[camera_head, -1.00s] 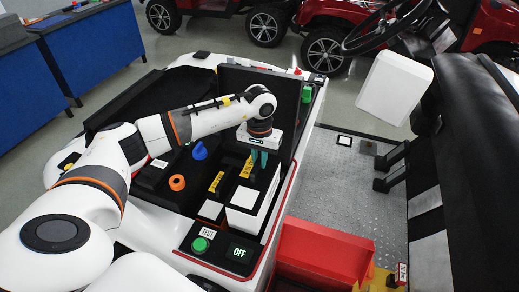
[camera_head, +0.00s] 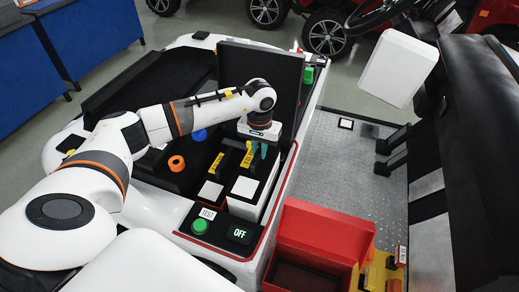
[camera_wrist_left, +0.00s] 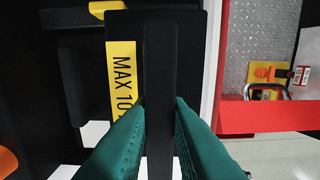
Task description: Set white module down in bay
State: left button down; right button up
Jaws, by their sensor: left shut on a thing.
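The white module (camera_head: 245,187) has a white top patch and white side, with a black upper part and a yellow label. It stands upright in the right-hand place of the black bay area, its white front partly showing above the panel. My left gripper (camera_head: 258,152) points down over its far part, teal fingers shut on its black handle. In the left wrist view the black handle bar (camera_wrist_left: 160,60) runs between the fingers (camera_wrist_left: 161,105), beside a yellow "MAX 10" label (camera_wrist_left: 122,80). The module's underside is hidden, so I cannot tell whether it touches the bay floor. My right gripper is out of view.
A similar module (camera_head: 211,191) with a white patch stands just left. A black upright panel (camera_head: 260,65) rises behind my gripper. A green test button (camera_head: 200,226) and an OFF display (camera_head: 239,234) sit in front. A red box (camera_head: 325,235) stands open at the right.

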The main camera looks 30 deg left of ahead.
aim_at(260, 167)
pick_arm(q)
jog(key=shift+w+f+b, duration=0.1)
jog(key=shift+f+b, duration=2.5)
jog(key=shift+f, duration=0.15)
jog(key=shift+b, duration=0.45)
jog(key=shift+f+b, duration=1.1)
jog(key=shift+f, duration=0.15)
jog(key=c, duration=1.3)
grip_release()
jog(key=shift+d, duration=0.1)
jog(key=shift+s+f, duration=0.25)
notch_tip(260, 167, up, 12)
jog(key=shift+r+b, duration=0.2)
jog(key=shift+b, duration=0.45)
